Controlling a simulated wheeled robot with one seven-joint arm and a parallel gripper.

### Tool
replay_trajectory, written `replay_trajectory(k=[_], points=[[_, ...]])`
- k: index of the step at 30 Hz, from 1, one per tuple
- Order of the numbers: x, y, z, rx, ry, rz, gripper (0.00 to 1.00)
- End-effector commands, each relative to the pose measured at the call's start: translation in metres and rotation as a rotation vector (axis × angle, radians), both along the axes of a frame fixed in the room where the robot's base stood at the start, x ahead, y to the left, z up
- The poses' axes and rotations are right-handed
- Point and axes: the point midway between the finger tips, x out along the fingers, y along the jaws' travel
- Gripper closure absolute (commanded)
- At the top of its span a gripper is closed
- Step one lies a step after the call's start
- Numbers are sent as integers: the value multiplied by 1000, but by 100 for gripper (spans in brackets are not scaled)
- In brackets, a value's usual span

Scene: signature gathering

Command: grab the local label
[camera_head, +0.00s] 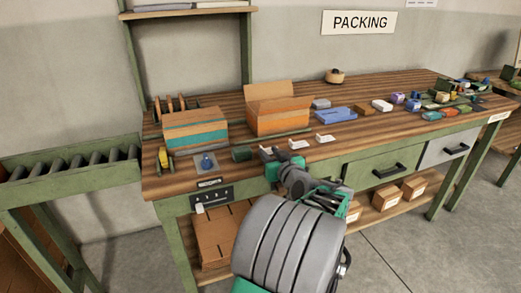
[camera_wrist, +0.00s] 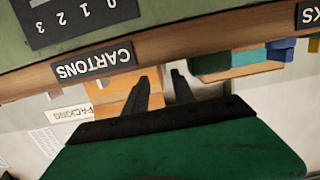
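Two small white cards that look like labels lie on the wooden workbench (camera_head: 225,163): one card (camera_head: 298,144) near the front edge and another card (camera_head: 325,138) to its right. Their print is too small to read, so I cannot tell which is local. My gripper (camera_head: 270,153) is at the front edge of the bench, left of the nearer card. In the wrist view, my gripper (camera_wrist: 162,82) has its two dark fingers apart with nothing between them. Neither card can be made out clearly in the wrist view.
An open orange carton (camera_head: 277,118) and a teal-striped box (camera_head: 195,132) stand behind the cards. A dark green block (camera_head: 242,154) lies left of my gripper. A blue tray (camera_head: 336,116) and small items fill the right. A CARTONS plate (camera_wrist: 94,65) marks the bench edge.

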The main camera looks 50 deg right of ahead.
Motion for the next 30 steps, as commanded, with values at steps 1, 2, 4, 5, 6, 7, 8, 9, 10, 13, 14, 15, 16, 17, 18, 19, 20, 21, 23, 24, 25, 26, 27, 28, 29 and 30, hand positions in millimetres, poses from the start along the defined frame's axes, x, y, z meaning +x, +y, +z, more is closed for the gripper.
replay_trajectory(k=[1, 2, 4, 5, 6, 7, 8, 9, 10, 13, 14, 15, 16, 17, 18, 19, 20, 21, 23, 24, 25, 26, 27, 28, 29, 30], points=[[2, -1, -1, -1, -1, 0, 69], [5, -3, -1, -1, -2, 2, 69], [15, -6, -2, 0, -1, 6, 69], [19, -7, -3, 1, -2, 7, 69], [25, -9, -4, 0, -2, 9, 69], [29, -11, -4, -1, -2, 9, 69], [33, -12, -5, 1, -2, 9, 69], [40, -13, -6, 1, -2, 11, 69], [45, -15, -7, 1, -1, 10, 69], [62, -22, -10, 1, -2, 10, 69], [65, -25, -11, 1, -2, 8, 69], [69, -28, -12, 0, -1, 6, 69], [71, -29, -12, 0, -1, 6, 69], [72, -30, -12, 0, -1, 6, 69], [72, -31, -12, 0, -1, 5, 69], [72, -31, -12, -1, -2, 4, 69], [72, -32, -12, -1, -2, 4, 69], [72, -32, -12, -1, -2, 4, 69], [71, -32, -12, 0, -1, 3, 69], [71, -32, -12, 0, -1, 3, 72], [71, -32, -12, 0, -1, 3, 75], [71, -32, -12, 0, -1, 3, 77], [71, -32, -12, 0, -1, 3, 81], [71, -32, -12, 0, -1, 3, 83], [71, -32, -12, 0, -1, 2, 85], [71, -32, -12, 0, -1, 2, 89]])
